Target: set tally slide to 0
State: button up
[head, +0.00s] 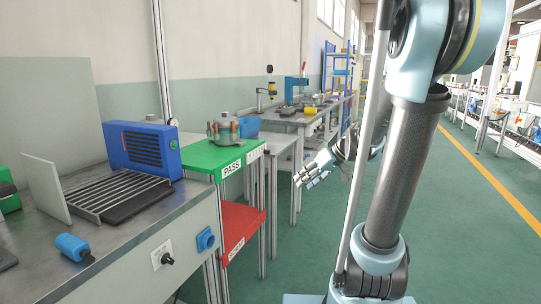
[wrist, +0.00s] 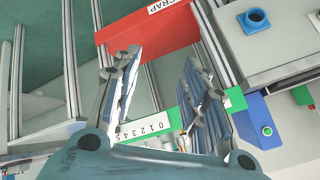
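The tally scale (wrist: 148,128) is a white strip with the digits 0 to 5, seen beyond my gripper in the wrist view. A green piece (wrist: 177,118) lies just past the 0, and another green piece (wrist: 235,98) shows further right; my right finger hides the stretch between them. I cannot tell where the slide's marker stands. My gripper (wrist: 162,58) is open and empty, with the scale partly between and behind its fingers. In the head view my gripper (head: 318,168) hangs in the aisle, right of the shelves.
A red scrap shelf (wrist: 150,28) sits above the scale in the wrist view, with metal posts beside it. In the head view, the green PASS shelf (head: 205,157) and bench (head: 130,232) stand left; green floor (head: 480,220) is clear.

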jog(key=w+a+r+n+t+y, duration=0.15)
jog(key=w+n+y, duration=0.3)
jog(key=w, duration=0.95)
jog(key=n+t+y, duration=0.2)
jog(key=n+y, duration=0.1)
jog(key=y, duration=0.2)
send_near(267, 152)
jog(key=w+x, duration=0.1)
jog(key=x, duration=0.7)
jog(key=shift+w, duration=0.25)
jog(key=shift+a, duration=0.1)
